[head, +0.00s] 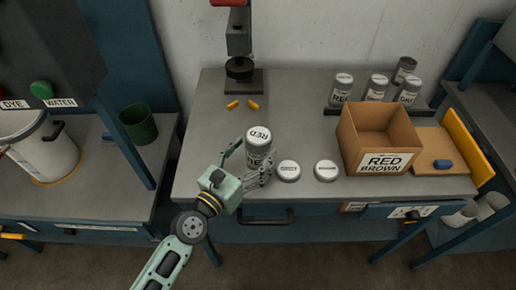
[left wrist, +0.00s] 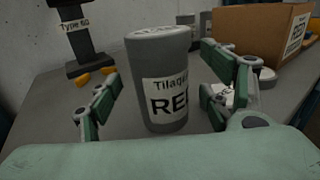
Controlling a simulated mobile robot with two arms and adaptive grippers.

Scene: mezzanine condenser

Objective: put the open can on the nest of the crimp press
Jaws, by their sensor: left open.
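A grey can (head: 260,146) with a white RED label stands upright near the front middle of the bench. Its pale top bears lettering, and I cannot tell whether it is open. In the left wrist view the can (left wrist: 160,80) stands between my fingers. My left gripper (head: 248,160) is open, with one finger on each side of the can; a gap shows at the left finger. The crimp press (head: 239,35) stands at the back, with its nest (head: 241,82) low on its base. The press column also shows in the left wrist view (left wrist: 75,40).
Two round pale lids (head: 289,170) (head: 326,170) lie right of the can. A cardboard box (head: 385,162) marked RED BROWN stands farther right. Several cans stand on a rack (head: 424,113) behind it. Yellow pegs (head: 233,104) lie before the press.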

